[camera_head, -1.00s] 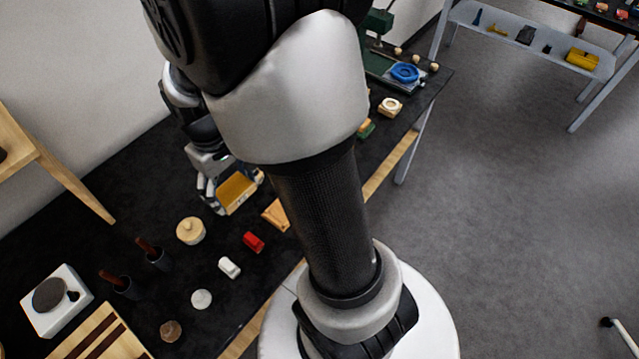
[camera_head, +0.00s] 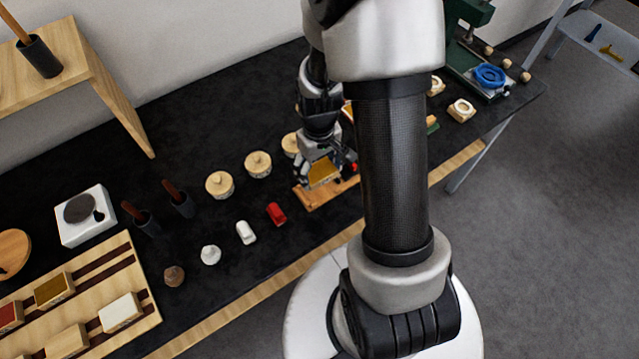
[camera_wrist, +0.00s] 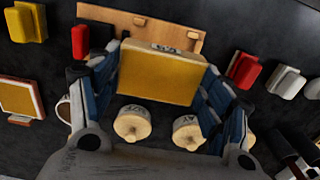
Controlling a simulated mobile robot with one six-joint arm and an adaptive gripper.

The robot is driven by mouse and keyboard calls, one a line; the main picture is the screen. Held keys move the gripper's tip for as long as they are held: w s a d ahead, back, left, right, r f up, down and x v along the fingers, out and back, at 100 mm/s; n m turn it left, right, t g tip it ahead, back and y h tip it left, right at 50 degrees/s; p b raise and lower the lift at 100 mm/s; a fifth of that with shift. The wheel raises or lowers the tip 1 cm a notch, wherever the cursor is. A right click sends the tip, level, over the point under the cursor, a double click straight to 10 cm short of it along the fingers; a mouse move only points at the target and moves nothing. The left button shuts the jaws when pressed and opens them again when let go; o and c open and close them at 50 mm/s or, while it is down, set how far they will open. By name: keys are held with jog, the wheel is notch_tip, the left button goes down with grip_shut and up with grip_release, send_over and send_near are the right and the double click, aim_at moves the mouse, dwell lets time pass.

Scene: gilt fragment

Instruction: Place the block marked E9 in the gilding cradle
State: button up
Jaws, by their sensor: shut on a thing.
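My gripper (camera_head: 322,178) is shut on a block (camera_head: 323,171) with a gold top face; the block also shows in the wrist view (camera_wrist: 160,75), between the blue-padded fingers. Small dark marks sit on its pale far edge, too small to read surely as E9. A low wooden board (camera_head: 330,194), seemingly the gilding cradle, lies just under or beside the held block. In the wrist view the board (camera_wrist: 185,38) reaches beyond the block's far edge and carries two small pegs. Whether block and board touch cannot be told.
A red block (camera_head: 277,214), a white block (camera_head: 246,232) and round lidded pots (camera_head: 219,184) stand nearby on the black table. A wooden rack (camera_head: 143,290) with several blocks is at lower left. A green press (camera_head: 470,45) stands at the back right.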

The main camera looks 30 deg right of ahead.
aim_at(319, 182)
jog(key=shift+f+b, duration=0.75)
jog(key=shift+f, duration=2.35)
jog(key=shift+f, duration=0.1)
jog(key=shift+f, duration=0.15)
jog(key=o, duration=1.1)
jog(key=shift+o, duration=0.2)
